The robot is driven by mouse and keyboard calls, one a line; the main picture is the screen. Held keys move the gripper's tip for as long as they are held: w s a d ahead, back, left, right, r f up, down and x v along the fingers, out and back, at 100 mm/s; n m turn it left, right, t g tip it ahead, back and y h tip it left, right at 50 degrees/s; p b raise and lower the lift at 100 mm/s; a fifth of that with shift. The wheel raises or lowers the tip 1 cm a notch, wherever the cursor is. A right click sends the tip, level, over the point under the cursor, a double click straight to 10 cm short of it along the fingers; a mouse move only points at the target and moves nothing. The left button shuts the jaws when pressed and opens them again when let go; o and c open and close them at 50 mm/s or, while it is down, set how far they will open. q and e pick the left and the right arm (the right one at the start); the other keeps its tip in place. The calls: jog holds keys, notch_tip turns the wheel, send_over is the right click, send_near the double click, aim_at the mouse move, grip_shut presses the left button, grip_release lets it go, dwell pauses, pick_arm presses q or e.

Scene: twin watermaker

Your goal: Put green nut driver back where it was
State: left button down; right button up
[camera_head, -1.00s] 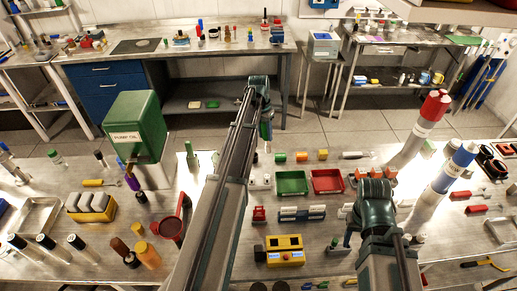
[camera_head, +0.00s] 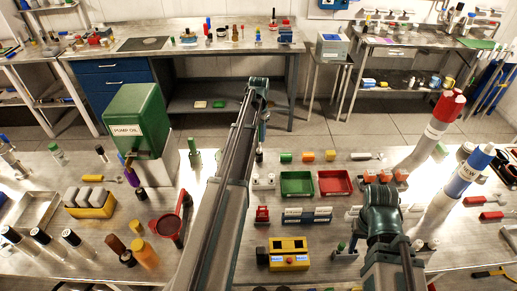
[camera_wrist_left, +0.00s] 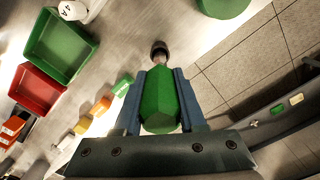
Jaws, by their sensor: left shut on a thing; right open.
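In the left wrist view the green nut driver (camera_wrist_left: 160,100) has its thick green handle between the blue-grey fingers of my left gripper (camera_wrist_left: 160,92). The gripper is shut on it. Its dark metal end (camera_wrist_left: 160,50) points to the top of that view, above the steel bench near its far edge. In the head view my left gripper (camera_head: 262,125) is mostly hidden by its own arm, beyond the white socket block. My right gripper (camera_head: 350,240) is open, low over the bench to the right of the yellow device, and partly hidden by its wrist.
A green tray (camera_head: 297,194) and a red tray (camera_head: 349,182) lie near the left arm. Green, orange and yellow pieces (camera_head: 308,156) line up behind them. The green pump oil tank (camera_head: 140,120) stands left. Tall red-topped and blue-topped cylinders (camera_head: 470,172) stand right. A yellow device (camera_head: 289,262) sits in front.

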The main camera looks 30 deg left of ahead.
aim_at(259, 141)
pick_arm(q)
jog(key=shift+f, duration=0.2)
notch_tip(259, 141, down, 4)
jog(key=b, duration=0.3)
jog(key=shift+b, duration=0.35)
jog(key=shift+r, duration=0.2)
jog(key=shift+c, duration=2.4)
grip_release()
notch_tip(259, 141, up, 12)
jog(key=p, duration=1.2)
